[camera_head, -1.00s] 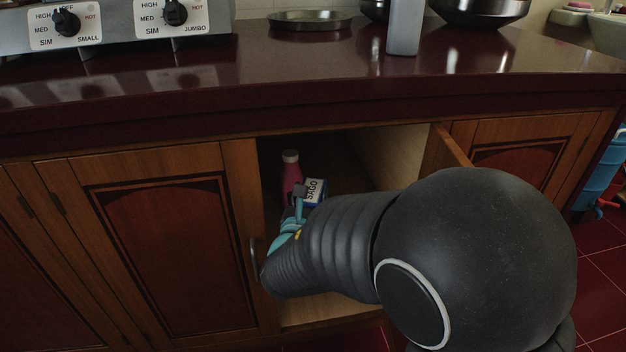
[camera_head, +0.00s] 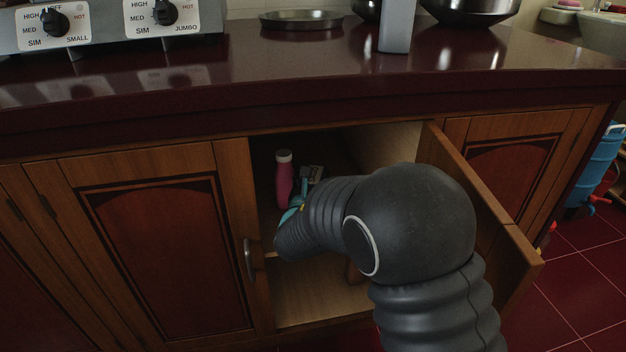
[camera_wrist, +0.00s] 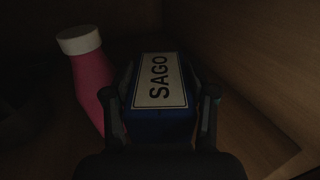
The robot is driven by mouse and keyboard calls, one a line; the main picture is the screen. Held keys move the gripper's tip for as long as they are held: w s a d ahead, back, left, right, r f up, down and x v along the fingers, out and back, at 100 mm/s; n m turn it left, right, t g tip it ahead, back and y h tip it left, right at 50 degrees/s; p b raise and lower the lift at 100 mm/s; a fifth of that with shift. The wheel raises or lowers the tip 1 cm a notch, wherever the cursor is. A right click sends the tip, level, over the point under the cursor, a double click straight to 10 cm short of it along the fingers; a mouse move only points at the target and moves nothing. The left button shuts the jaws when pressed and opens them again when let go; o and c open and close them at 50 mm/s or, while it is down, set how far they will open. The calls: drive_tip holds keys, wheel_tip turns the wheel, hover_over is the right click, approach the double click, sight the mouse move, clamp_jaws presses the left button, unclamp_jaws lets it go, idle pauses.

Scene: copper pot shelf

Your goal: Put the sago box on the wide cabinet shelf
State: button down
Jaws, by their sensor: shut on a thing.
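The sago box (camera_wrist: 160,82) is blue with a white label reading SAGO. In the wrist view it sits between the two fingers of my gripper (camera_wrist: 162,108), which is shut on it. In the head view my gripper (camera_head: 305,188) is inside the open cabinet, largely hidden behind my arm, and the box is hardly visible there. The wide cabinet shelf (camera_head: 310,299) is the wooden surface inside the cabinet; an upper level shows behind its front edge. Whether the box touches the shelf cannot be told.
A pink bottle with a white cap (camera_head: 284,178) stands just left of the box, close to my gripper. The open cabinet door (camera_head: 490,215) is to the right of my arm. A closed door (camera_head: 150,250) is at left. The lower shelf front is clear.

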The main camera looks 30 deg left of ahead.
drive_tip(key=shift+f, duration=0.15)
drive_tip(key=shift+c, duration=1.7)
unclamp_jaws()
drive_tip(key=shift+r, duration=0.2)
drive_tip(key=v, duration=1.2)
